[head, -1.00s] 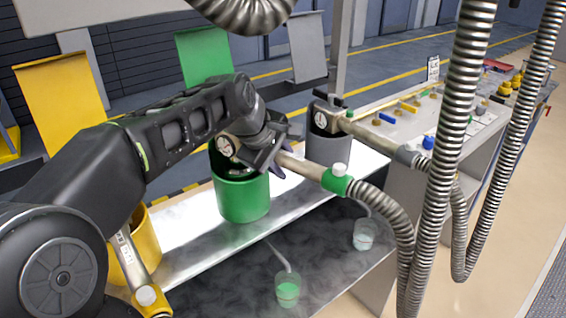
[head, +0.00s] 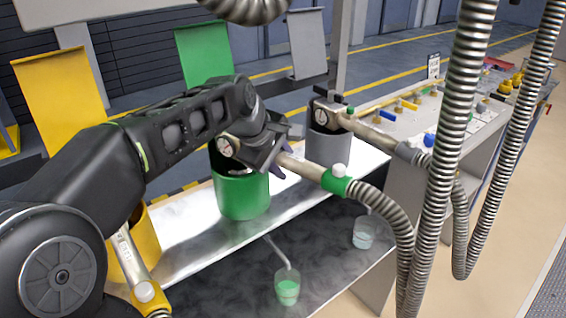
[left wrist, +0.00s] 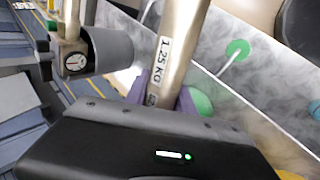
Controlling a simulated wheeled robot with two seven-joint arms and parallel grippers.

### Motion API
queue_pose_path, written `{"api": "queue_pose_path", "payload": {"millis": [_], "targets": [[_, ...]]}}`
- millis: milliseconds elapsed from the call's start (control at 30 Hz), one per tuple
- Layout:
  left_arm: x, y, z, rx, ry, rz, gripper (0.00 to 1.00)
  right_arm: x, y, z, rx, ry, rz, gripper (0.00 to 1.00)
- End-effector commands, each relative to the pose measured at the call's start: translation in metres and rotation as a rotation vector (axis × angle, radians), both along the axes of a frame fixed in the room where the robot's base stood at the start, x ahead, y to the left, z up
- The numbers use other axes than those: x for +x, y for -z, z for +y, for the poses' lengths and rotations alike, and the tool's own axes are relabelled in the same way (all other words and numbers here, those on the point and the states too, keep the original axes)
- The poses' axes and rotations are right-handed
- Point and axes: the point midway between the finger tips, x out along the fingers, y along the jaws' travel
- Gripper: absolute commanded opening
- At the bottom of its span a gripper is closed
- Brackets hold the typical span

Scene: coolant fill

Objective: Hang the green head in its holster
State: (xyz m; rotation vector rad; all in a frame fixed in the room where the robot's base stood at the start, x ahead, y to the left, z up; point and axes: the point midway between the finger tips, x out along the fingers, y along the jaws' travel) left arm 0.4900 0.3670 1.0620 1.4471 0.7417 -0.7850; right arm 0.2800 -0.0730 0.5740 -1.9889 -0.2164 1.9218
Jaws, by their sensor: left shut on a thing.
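The green head (head: 336,181) is a metal tube with a green collar, a white knob and a ribbed hose. A round gauge (head: 226,147) sits at its other end. My left gripper (head: 277,160) is shut on the tube, which also shows in the left wrist view (left wrist: 179,45) with a "1.25 KG" label. The gauge end is over the green holster cup (head: 242,196). The arm and gripper hide part of the cup's mouth, so I cannot tell how deep the head sits. My right gripper is not in view.
A grey head (head: 345,118) rests in the grey cup (head: 328,149) to the right. A yellow head (head: 137,270) stands at the yellow cup (head: 143,235) on the left. Ribbed hoses (head: 460,120) hang at the right.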

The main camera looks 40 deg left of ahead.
Motion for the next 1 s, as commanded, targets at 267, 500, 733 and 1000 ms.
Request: {"api": "queue_pose_path", "payload": {"millis": [267,500,733,1000], "targets": [[0.000,0.007,0.000,0.000,0.000,0.000,0.00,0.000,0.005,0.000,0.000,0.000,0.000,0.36],[0.000,0.012,0.000,0.000,0.000,0.000,0.00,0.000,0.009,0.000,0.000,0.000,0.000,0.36],[0.000,0.016,0.000,0.000,0.000,0.000,0.00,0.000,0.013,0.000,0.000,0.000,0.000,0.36],[0.000,0.022,0.000,0.000,0.000,0.000,0.00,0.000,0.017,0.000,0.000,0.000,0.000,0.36]]}}
